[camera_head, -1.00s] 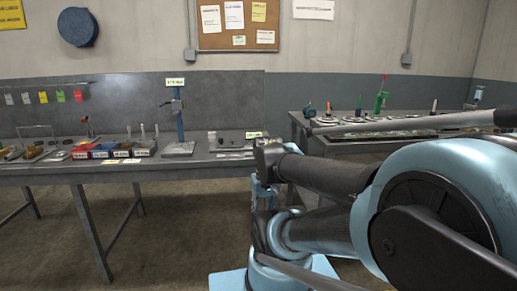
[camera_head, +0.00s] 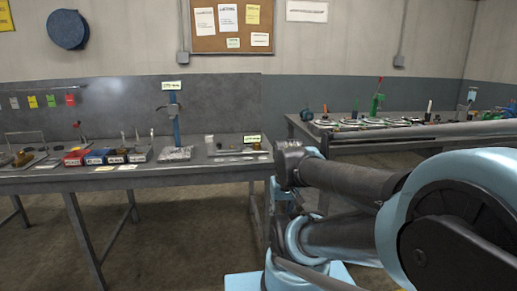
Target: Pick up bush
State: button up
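I cannot tell for sure which part is the bush. A small brown round part (camera_head: 256,146) stands at the right end of the left bench (camera_head: 185,178), by a label. A pale small cylinder (camera_head: 209,145) stands left of it. A brass-coloured part (camera_head: 23,158) sits at the far left of the same bench. My arm reaches in from the right, its dark link ending just right of the bench's right end. My gripper's fingers cannot be made out, and nothing held shows.
Red, blue and dark bins (camera_head: 97,157) and a blue post stand (camera_head: 175,125) are on the left bench. A second bench (camera_head: 330,134) with green fixtures and several parts stands at the back right. Bare floor lies in front of the left bench.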

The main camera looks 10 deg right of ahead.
aim_at(256, 145)
jog(key=i, duration=0.45)
jog(key=u, duration=0.35)
jog(key=k, duration=1.05)
jog(key=u, duration=1.25)
jog(key=i, duration=0.85)
jog(key=z, duration=0.55)
jog(key=i, duration=0.75)
jog(key=z, duration=0.6)
